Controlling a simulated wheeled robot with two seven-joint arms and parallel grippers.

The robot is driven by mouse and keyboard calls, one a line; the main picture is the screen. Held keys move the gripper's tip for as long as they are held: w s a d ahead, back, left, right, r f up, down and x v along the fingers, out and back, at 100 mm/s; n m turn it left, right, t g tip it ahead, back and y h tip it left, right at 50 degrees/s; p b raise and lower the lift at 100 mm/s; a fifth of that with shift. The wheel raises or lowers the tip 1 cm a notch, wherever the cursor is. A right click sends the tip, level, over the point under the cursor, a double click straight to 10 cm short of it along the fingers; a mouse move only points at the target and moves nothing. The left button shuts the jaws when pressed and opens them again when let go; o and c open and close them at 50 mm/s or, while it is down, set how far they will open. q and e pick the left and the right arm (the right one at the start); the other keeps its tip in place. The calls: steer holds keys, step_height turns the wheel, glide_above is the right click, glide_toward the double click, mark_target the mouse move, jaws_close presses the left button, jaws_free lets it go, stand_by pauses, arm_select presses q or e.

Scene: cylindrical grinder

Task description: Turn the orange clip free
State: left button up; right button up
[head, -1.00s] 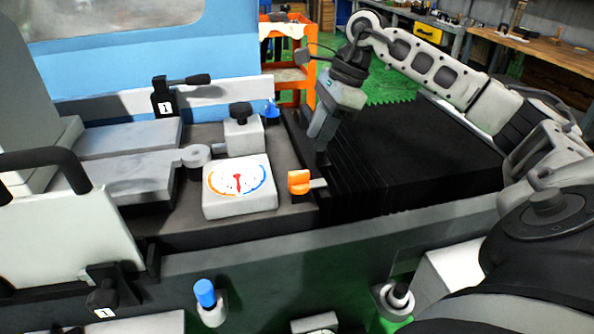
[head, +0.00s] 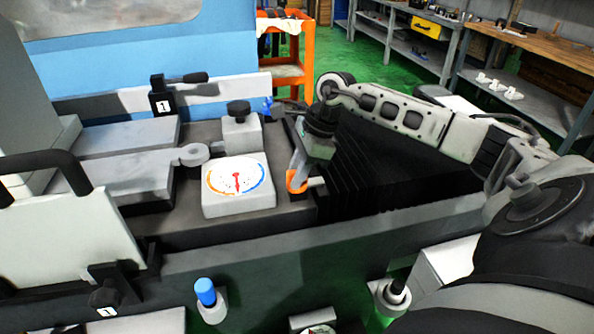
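The orange clip (head: 296,181) stands at the right edge of the machine's dark table, just right of the dial gauge box (head: 238,198). A short pale bar (head: 316,182) sticks out to its right. My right gripper (head: 297,172) reaches down from above, with its fingertips at the top of the clip and covering part of it. I cannot tell whether the fingers are closed on the clip or only beside it. My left gripper is not in view.
A block with a black knob (head: 239,112) and a small blue part (head: 267,106) stand behind the gauge. Black bellows (head: 385,170) lie to the right. A blue-capped post (head: 206,292) stands in front. An orange cart (head: 290,70) is behind.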

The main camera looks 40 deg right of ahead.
jaws_close()
